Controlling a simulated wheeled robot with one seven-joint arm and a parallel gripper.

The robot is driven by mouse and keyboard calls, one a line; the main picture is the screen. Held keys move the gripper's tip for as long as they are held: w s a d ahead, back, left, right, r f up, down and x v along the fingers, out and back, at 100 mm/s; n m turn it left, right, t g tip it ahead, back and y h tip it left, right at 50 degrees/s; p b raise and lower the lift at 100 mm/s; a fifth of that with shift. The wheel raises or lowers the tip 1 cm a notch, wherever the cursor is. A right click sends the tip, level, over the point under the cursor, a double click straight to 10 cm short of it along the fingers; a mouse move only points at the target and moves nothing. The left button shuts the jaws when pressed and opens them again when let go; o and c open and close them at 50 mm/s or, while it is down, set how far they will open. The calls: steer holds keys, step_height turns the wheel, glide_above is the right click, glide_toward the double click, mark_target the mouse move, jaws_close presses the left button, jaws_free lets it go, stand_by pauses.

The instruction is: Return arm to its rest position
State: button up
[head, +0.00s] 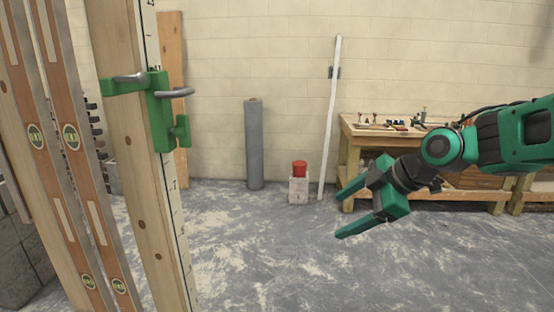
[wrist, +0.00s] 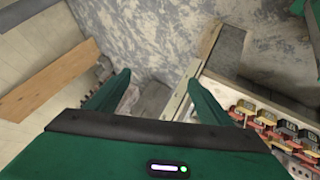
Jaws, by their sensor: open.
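My gripper (head: 345,212) is at the right of the head view, at the end of my green and black arm, which reaches in from the right edge. Its two green fingers are spread apart and point left. Nothing is between them. In the wrist view the two fingers of my gripper (wrist: 158,98) also stand apart, with floor and blurred surroundings beyond. The gripper touches nothing that I can see.
A wooden post (head: 133,130) with a green clamp (head: 160,112) and spirit levels (head: 85,170) stand at the left. A workbench (head: 362,132) stands behind my arm. A grey roll (head: 254,145), a red tub (head: 299,168) and a white pole (head: 330,120) are near the wall. The middle floor is clear.

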steer(key=s+d+f+m+g+h, duration=0.1)
steer(key=s+d+f+m+h, duration=0.2)
steer(key=s+d+m, duration=0.45)
steer(key=s+d+f+m+g+h, duration=0.1)
steer(key=s+d+f+m+h, duration=0.3)
steer(key=d, duration=0.6)
steer(key=s+d+f+m+g, duration=0.1)
steer(key=s+d+m, duration=0.2)
steer(key=s+m, duration=0.3)
steer(key=s+d+f+m+g, duration=0.1)
steer(key=s+d+m, duration=0.3)
steer(key=s, duration=0.6)
steer(key=shift+s+d+f+m+g+y, duration=0.15)
steer(key=shift+s+m+g+y, duration=0.25)
steer(key=shift+m+g, duration=0.65)
steer(key=shift+t, duration=0.25)
steer(key=shift+w+f, duration=0.25)
steer(key=shift+w, duration=0.4)
